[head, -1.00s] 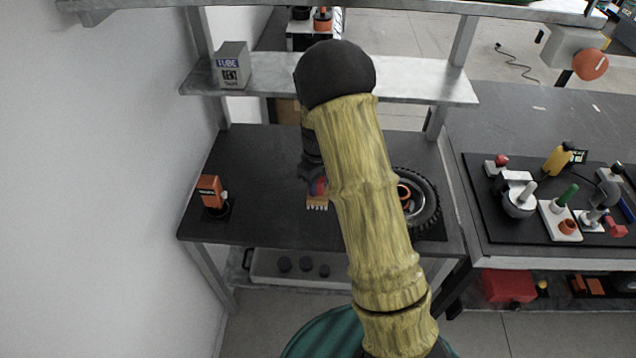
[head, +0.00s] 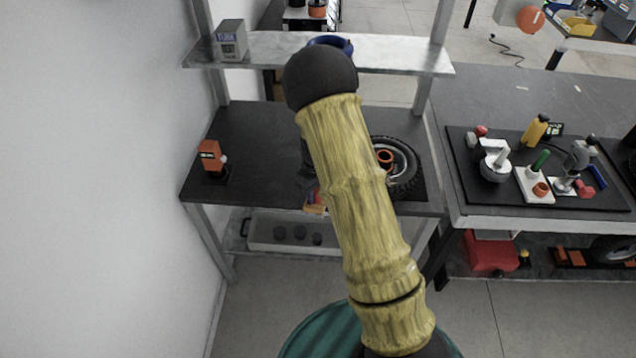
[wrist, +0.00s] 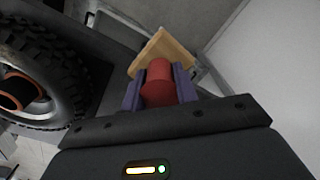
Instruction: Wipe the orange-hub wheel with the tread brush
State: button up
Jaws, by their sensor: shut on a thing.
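The orange-hub wheel (head: 411,180) lies flat at the right of the dark bench top, its black tyre partly hidden behind my arm. Its orange hub (head: 385,158) shows. In the wrist view, the wheel (wrist: 72,62) is at the left, cut off by the edge. The tread brush has a red handle and a wooden block; the brush (wrist: 172,47) points away from my gripper. My gripper (wrist: 159,88) is shut on the red handle. In the head view, the brush (head: 315,209) peeks out left of my arm near the bench's front edge, apart from the wheel. Its bristles are hidden.
An orange device (head: 209,155) stands at the bench's left end by the white wall. A metal shelf (head: 400,58) with a grey box (head: 231,41) crosses above. At right, a second bench bears a dark tray (head: 520,198) of tools. The left-middle bench top is clear.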

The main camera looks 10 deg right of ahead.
jog(key=s+d+f+m, duration=0.1)
jog(key=s+f+m, duration=0.4)
jog(key=f, duration=0.4)
jog(key=shift+s, duration=0.15)
jog(key=shift+d, duration=0.1)
